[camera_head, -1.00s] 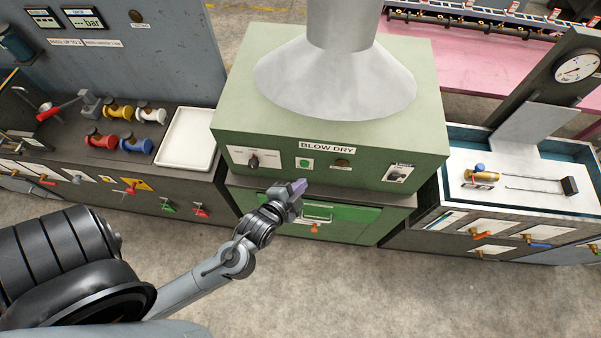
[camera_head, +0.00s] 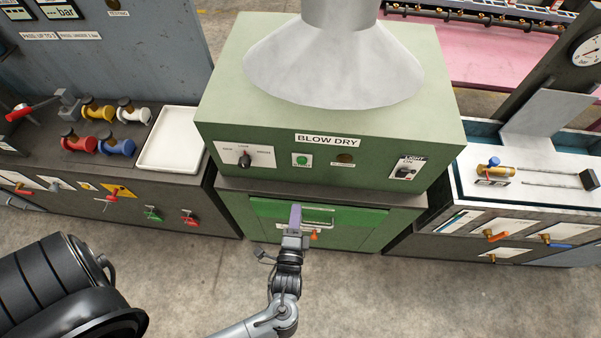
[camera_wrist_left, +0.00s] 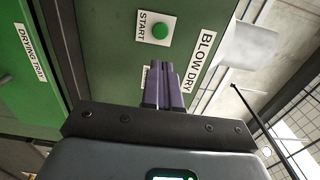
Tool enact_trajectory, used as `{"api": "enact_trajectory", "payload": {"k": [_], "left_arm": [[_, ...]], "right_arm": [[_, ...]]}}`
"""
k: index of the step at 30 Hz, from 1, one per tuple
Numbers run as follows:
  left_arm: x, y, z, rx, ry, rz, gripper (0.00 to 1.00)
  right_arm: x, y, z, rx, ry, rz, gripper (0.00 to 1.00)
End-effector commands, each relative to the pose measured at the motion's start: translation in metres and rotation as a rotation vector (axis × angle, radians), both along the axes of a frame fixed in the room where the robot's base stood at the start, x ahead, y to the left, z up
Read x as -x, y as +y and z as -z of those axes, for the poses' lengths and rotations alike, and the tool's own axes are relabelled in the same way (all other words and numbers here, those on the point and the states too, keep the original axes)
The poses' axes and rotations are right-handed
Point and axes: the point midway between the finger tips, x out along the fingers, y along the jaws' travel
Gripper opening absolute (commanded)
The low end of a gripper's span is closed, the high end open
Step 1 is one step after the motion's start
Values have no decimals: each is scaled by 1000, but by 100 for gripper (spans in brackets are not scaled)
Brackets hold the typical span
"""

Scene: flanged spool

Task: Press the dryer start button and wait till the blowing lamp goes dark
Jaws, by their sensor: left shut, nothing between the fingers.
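The green dryer box (camera_head: 270,175) labelled BLOW DRY stands in the middle of the head view. Its green start button (camera_head: 301,160) is on the front panel; in the left wrist view the button (camera_wrist_left: 160,31) sits beside the START label. A dull brown round lamp (camera_head: 345,158) is right of the button and looks unlit. My left gripper (camera_head: 295,212) is shut and empty, in front of the drawer below the button. Its purple fingers (camera_wrist_left: 163,85) point at the panel, apart from the button in the picture. My right gripper is not in view.
A selector knob (camera_head: 244,160) and a light switch (camera_head: 406,168) flank the button. The green drawer (camera_head: 355,219) with its handle is below. A white tray (camera_head: 171,140) and several coloured spools are left. A bench with a gauge (camera_head: 586,50) is right.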

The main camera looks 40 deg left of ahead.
Motion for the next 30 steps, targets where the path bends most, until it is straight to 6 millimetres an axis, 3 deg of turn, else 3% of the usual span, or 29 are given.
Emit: {"api": "enact_trajectory", "payload": {"k": [14,30], "left_arm": [[-7,5,-1,-1,-2,1,0],[-79,57,-2,-2,-2,0,0]], "right_arm": [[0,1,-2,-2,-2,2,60],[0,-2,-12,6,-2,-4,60]]}}
